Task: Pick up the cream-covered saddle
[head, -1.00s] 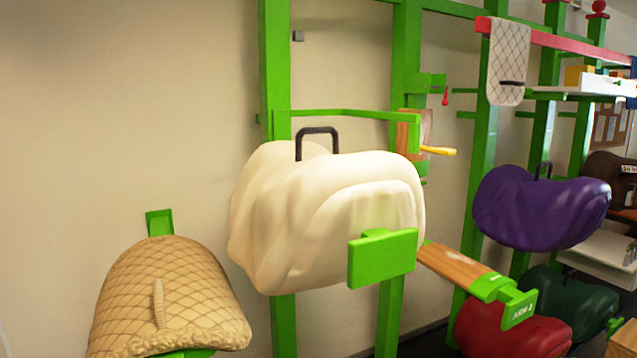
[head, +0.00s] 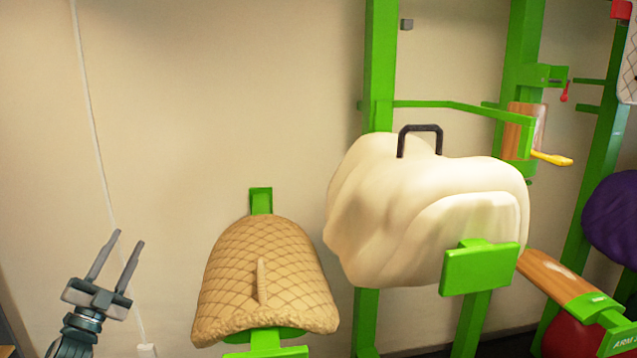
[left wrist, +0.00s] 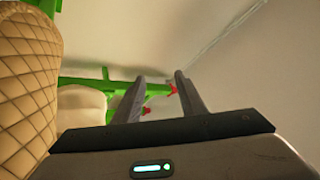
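The cream-covered saddle (head: 430,215) sits on a green rack right of centre in the head view, with a dark handle (head: 420,128) standing up from its top. Part of a cream shape (left wrist: 82,105) shows in the left wrist view. My left gripper (head: 130,240) is at the lower left of the head view, open and empty. It is well left of the cream-covered saddle, with a tan quilted saddle between them. In the left wrist view its two fingers (left wrist: 158,82) are apart with nothing between them. My right gripper is not in view.
The tan quilted saddle (head: 266,275) sits on a green arm and also shows at the left of the left wrist view (left wrist: 25,90). Green posts (head: 379,60) stand behind the cream-covered saddle. A wooden arm (head: 555,275) and a purple saddle (head: 612,218) are to the right.

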